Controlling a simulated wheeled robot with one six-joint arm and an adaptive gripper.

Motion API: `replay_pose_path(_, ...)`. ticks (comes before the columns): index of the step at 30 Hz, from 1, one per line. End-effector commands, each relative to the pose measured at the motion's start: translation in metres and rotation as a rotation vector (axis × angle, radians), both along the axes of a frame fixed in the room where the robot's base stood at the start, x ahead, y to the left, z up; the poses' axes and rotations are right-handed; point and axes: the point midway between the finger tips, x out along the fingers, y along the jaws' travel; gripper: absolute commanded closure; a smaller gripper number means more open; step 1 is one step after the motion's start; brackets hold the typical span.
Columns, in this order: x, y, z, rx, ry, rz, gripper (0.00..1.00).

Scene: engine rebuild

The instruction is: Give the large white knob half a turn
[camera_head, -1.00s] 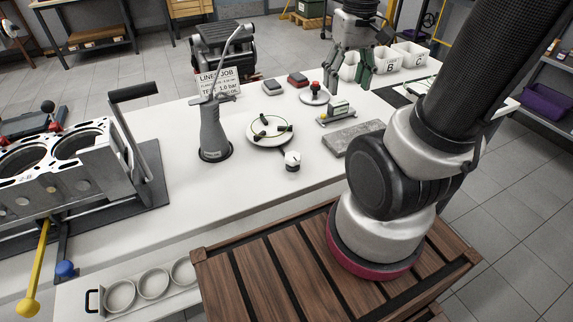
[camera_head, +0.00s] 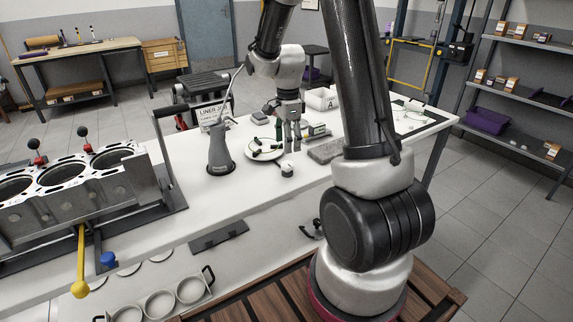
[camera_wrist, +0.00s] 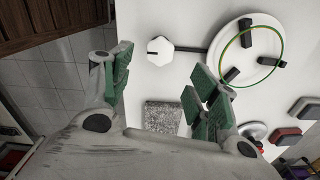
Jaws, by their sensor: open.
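The white knob (camera_head: 287,170) stands on the white bench in front of a round white plate (camera_head: 264,150). In the wrist view the knob (camera_wrist: 160,50) is six-sided, and a dark bar joins it to the plate (camera_wrist: 262,70), which carries black jaws and a thin green-yellow ring. My gripper (camera_head: 293,147) points down above the bench, just behind the knob in the head view, and hides part of the plate. In the wrist view my gripper (camera_wrist: 160,75) has its green-padded fingers wide apart and empty. The knob shows between and beyond the fingers, apart from them.
A grey pump-like tool (camera_head: 220,150) with a tall lever stands left of the plate. A grey stone block (camera_head: 325,151) lies to the right; it also shows in the wrist view (camera_wrist: 162,117). An engine block (camera_head: 90,185) fills the left.

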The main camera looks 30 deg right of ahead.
Motion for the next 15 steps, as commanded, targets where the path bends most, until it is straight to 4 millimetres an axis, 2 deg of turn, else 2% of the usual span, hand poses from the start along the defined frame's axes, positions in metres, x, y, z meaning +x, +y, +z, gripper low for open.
replay_pose_path(5,-0.001,0.0,-0.012,0.0,0.002,-0.051,0.4)
replay_pose_path(15,-0.001,0.0,-0.066,0.001,0.003,-0.049,0.4)
